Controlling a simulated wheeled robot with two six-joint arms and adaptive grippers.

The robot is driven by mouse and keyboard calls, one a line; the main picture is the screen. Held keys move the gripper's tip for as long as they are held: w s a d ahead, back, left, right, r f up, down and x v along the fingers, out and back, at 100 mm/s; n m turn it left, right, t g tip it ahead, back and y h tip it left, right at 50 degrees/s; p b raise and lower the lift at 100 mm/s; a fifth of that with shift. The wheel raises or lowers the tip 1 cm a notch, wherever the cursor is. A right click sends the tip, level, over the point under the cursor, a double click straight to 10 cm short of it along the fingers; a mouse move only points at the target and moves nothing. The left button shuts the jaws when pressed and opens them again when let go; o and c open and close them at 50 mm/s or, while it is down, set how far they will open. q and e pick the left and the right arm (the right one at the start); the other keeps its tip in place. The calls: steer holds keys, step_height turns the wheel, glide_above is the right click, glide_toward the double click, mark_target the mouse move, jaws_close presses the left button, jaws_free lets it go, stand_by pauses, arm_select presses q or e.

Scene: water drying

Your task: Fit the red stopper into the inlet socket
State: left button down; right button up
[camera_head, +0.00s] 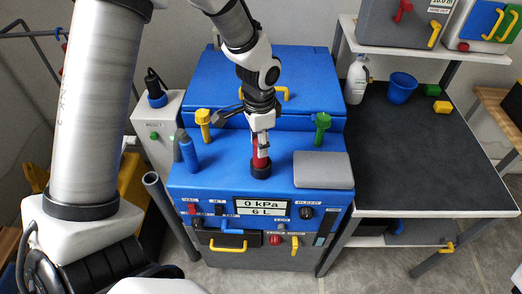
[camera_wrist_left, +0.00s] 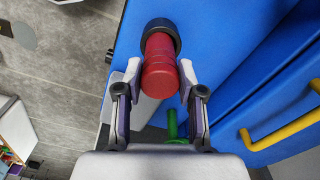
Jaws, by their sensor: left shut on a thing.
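The red stopper (camera_head: 257,159) stands upright on the blue machine top, between the fingers of my left gripper (camera_head: 262,140). The left gripper reaches down from above and is shut on the stopper. In the left wrist view, the red stopper (camera_wrist_left: 160,78) shows between the two fingertips of the left gripper (camera_wrist_left: 160,72). Its far end meets a black ring, the inlet socket (camera_wrist_left: 160,24), which also shows in the head view (camera_head: 260,172). How deep the stopper sits in the ring cannot be told. My right gripper is not in view.
A yellow knob (camera_head: 203,119) and a green knob (camera_head: 322,122) stand on the blue machine (camera_head: 225,150). A blue upright cylinder (camera_head: 188,152) is at left, and a grey pad (camera_head: 322,170) at right. The display (camera_head: 262,206) reads 0 kPa, 6 L. A dark table (camera_head: 420,150) stands at right.

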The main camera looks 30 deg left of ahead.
arm_select(q)
steer(key=f, duration=0.3)
steer(key=shift+w+d+f, duration=0.1)
steer(key=shift+d+f, duration=0.15)
steer(key=shift+f, duration=0.05)
steer(key=shift+w+a+f, duration=0.1)
steer(key=shift+w, duration=0.05)
steer(key=c, duration=0.9)
jaws_free()
steer(key=shift+o, duration=0.9)
steer(key=shift+a, duration=0.15)
steer(key=shift+s+r, duration=0.2)
steer(key=shift+s, duration=0.05)
steer(key=shift+w+r, duration=0.2)
step_height(320, 180, up, 12)
steer(key=shift+f+b, duration=0.2)
steer(key=shift+b, duration=0.1)
